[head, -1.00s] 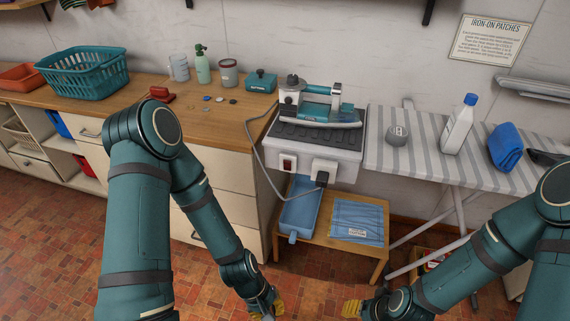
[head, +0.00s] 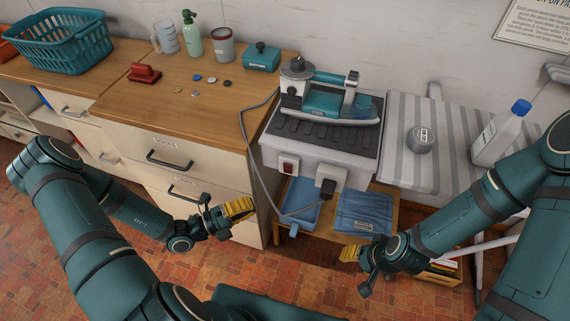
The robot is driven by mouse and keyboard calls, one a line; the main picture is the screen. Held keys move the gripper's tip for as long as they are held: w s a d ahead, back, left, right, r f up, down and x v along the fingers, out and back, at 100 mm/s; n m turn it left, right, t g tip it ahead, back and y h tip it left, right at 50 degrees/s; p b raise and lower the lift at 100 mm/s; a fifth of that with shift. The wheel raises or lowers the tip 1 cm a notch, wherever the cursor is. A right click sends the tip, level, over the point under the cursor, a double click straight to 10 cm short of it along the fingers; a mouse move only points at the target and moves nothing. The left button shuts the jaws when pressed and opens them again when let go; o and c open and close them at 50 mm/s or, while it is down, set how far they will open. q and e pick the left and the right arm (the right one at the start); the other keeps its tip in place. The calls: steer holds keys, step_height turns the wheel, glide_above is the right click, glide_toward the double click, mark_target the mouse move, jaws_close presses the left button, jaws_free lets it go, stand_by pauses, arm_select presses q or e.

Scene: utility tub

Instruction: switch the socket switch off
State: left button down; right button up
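The socket switch, a red rocker (head: 288,167), sits on the front face of the white box (head: 270,158) under the iron, left of a socket. A black plug (head: 326,187) is in that socket, with a grey cord. Whether the rocker is on or off is too small to tell. My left gripper (head: 239,208), with yellow fingertips, is below and left of the switch, in front of the drawers and apart from it. My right gripper (head: 350,254) is low, in front of the blue folded cloth. How far either gripper's fingers are open is unclear.
A teal iron (head: 325,103) stands on the box. The grey cord (head: 246,145) loops left of the switch. A blue tray (head: 301,192) and the cloth (head: 362,212) lie on the low bench below. A striped ironing board (head: 455,150) is at the right, the drawer cabinet (head: 185,160) at the left.

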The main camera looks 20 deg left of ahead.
mark_target(288, 169)
arm_select(q)
steer(key=shift+w+a+r+n+t, duration=0.1)
steer(key=shift+a+n+t, duration=0.2)
steer(key=w+a+b+x, duration=0.2)
steer(key=x, duration=1.1)
